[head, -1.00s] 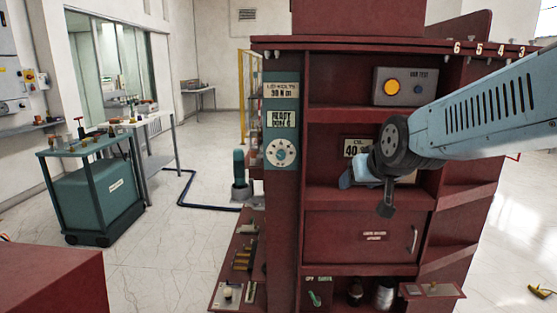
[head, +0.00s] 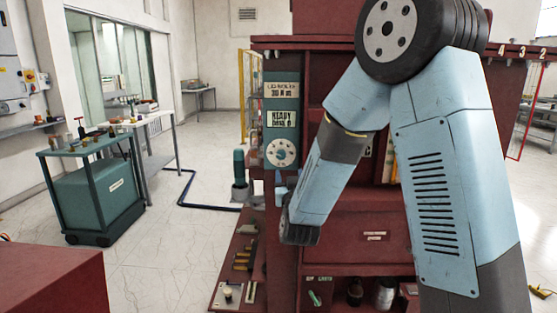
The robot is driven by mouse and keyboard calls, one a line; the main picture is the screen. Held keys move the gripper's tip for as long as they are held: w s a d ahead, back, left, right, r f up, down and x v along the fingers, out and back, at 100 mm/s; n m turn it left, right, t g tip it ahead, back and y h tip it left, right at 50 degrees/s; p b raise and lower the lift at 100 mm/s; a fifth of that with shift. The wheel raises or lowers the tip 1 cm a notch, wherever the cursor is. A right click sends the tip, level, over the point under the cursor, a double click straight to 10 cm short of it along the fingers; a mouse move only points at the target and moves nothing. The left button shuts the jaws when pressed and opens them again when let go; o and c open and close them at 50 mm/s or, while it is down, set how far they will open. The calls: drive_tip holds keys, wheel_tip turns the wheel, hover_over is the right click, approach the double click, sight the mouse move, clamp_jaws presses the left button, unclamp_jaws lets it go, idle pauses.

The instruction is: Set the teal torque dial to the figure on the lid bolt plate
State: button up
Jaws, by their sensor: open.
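The dial (head: 281,153) has a pale round face with a small teal centre, low on the teal panel of the dark red cabinet's left post. Its marks and setting are too small to read. The lid bolt plate (head: 282,90) is at the top of this panel; its figure is blurred, perhaps 30 N m. A second plate (head: 281,119), starting with READY, sits between them. My gripper (head: 281,188) is small and partly hidden by my dark wrist, just below the dial and apart from its face. It appears open, with nothing seen in it.
My arm covers much of the cabinet's shelves. A drawer (head: 345,238) and a low shelf with jars (head: 384,293) lie below. A teal cart (head: 95,190) stands left; the floor between is clear.

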sight(281, 157)
wheel_tip(281, 157, down, 3)
drive_tip(key=s+a+t+h, duration=0.1)
drive_tip(key=s+a+t, duration=0.1)
drive_tip(key=x, duration=1.4)
drive_tip(key=shift+c, duration=0.3)
drive_tip(key=c, duration=1)
drive_tip(key=shift+o, duration=0.2)
drive_tip(key=shift+r+m+h, duration=0.1)
drive_tip(key=shift+m+h, duration=0.9)
drive_tip(key=shift+m, duration=0.65)
drive_tip(key=shift+m+h, duration=1)
drive_tip(key=shift+m, duration=0.65)
drive_tip(key=o, duration=1)
